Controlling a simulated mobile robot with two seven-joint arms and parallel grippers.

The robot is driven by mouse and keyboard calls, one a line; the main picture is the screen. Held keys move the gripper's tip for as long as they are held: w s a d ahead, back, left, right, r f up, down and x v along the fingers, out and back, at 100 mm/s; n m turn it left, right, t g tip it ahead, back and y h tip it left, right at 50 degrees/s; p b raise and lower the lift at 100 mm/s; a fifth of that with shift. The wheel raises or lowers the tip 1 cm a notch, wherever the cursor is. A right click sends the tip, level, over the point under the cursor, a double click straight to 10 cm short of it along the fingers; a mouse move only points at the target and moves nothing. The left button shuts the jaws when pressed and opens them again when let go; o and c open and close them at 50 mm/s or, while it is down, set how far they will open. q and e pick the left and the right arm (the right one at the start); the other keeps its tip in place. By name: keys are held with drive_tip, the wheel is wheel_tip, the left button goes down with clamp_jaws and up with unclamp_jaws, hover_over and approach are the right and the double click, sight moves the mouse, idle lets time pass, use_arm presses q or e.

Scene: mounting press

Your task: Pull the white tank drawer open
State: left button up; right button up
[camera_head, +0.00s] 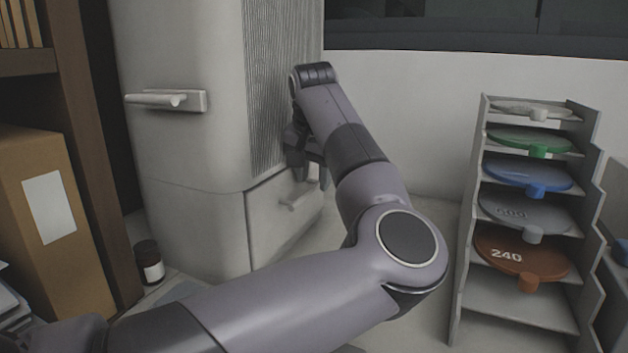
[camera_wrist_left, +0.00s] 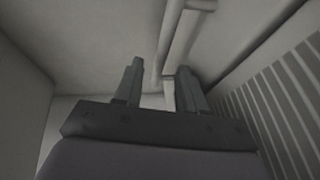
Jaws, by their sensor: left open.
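The white tank drawer (camera_head: 268,222) is the lower front section of the tall white machine, and its face looks flush with the body around it. Its small bar handle (camera_head: 296,201) sticks out from the drawer face. My left gripper (camera_head: 312,178) is open and points down just above the handle. In the left wrist view the two fingers (camera_wrist_left: 160,88) are apart, and a pale bar, the handle (camera_wrist_left: 180,40), shows between and beyond them. I cannot tell whether the fingers touch it. My right gripper is not in view.
A stepped rack (camera_head: 470,235) with several coloured discs stands at the right. The machine has an upper handle (camera_head: 160,100) at its left and a ribbed side panel. A brown jar (camera_head: 149,262) and a cardboard box (camera_head: 40,215) stand at the left. My left arm crosses the foreground.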

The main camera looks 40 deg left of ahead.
use_arm(q)
drive_tip(key=shift+x, duration=0.85)
clamp_jaws()
